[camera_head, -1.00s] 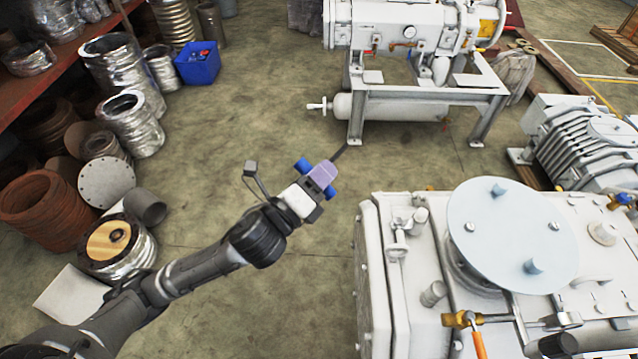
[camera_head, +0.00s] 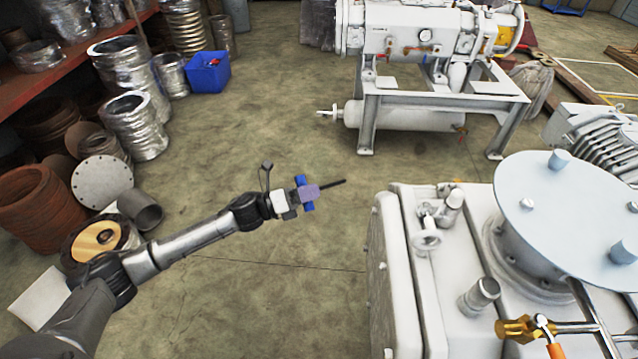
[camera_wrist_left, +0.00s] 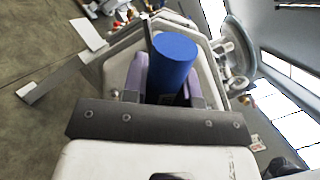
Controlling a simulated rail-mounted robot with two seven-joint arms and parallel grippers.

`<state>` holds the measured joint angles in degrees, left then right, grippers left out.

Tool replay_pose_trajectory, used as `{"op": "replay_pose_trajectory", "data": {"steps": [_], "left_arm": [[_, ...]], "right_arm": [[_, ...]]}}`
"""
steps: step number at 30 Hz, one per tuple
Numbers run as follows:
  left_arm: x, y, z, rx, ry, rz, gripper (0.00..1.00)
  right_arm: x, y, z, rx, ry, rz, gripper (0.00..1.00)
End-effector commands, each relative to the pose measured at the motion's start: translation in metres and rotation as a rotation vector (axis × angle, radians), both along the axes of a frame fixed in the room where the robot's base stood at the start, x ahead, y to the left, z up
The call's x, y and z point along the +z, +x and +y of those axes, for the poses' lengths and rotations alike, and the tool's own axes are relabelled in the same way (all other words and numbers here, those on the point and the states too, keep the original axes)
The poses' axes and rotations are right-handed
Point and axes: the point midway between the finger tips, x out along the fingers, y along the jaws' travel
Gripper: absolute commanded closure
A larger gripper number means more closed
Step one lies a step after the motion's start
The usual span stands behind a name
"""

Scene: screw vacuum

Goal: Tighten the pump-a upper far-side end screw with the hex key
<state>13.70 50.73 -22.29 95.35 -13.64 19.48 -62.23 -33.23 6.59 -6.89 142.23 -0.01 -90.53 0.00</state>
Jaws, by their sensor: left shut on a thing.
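My left gripper (camera_head: 308,193) is shut on the hex key, which has a blue cross handle and a thin dark shaft (camera_head: 333,185). The key is held in the air left of the white pump (camera_head: 408,265), and its shaft points right, slightly upward in the head view. Its tip is apart from the pump. In the left wrist view the blue handle (camera_wrist_left: 173,62) sits between the lavender fingers, with the pale pump casing beyond. Small bolts show along the pump's left end face (camera_head: 382,285), but I cannot single out the upper far-side screw. My right gripper is not seen.
A round pale flange plate (camera_head: 565,215) and an orange-handled brass valve (camera_head: 530,329) are on top of the pump. Another white machine (camera_head: 430,100) stands behind. Pipe rings and a blue bin (camera_head: 208,72) are at left. The floor between is clear.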

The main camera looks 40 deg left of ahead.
Motion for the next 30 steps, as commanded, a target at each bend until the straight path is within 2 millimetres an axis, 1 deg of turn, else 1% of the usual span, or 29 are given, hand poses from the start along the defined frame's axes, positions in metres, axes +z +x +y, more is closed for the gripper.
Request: {"op": "replay_pose_trajectory", "data": {"steps": [1, 4, 9, 13, 17, 30], "left_arm": [[-0.005, -0.003, 0.002, -0.047, 0.010, -0.004, 1.00], [-0.008, -0.013, 0.000, -0.157, 0.025, -0.017, 1.00], [-0.001, -0.035, -0.016, -0.338, 0.043, -0.037, 1.00], [0.002, -0.047, -0.023, -0.420, 0.053, -0.051, 1.00], [0.003, -0.052, -0.025, -0.455, 0.067, -0.066, 1.00], [0.003, -0.051, -0.025, -0.450, 0.084, -0.083, 1.00]], "right_arm": [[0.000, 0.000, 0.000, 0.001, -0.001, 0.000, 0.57], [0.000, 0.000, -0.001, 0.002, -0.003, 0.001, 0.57], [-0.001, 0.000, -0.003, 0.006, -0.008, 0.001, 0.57], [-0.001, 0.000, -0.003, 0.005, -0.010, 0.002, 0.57], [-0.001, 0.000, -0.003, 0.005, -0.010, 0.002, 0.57], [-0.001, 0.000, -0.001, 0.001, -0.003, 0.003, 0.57]]}}
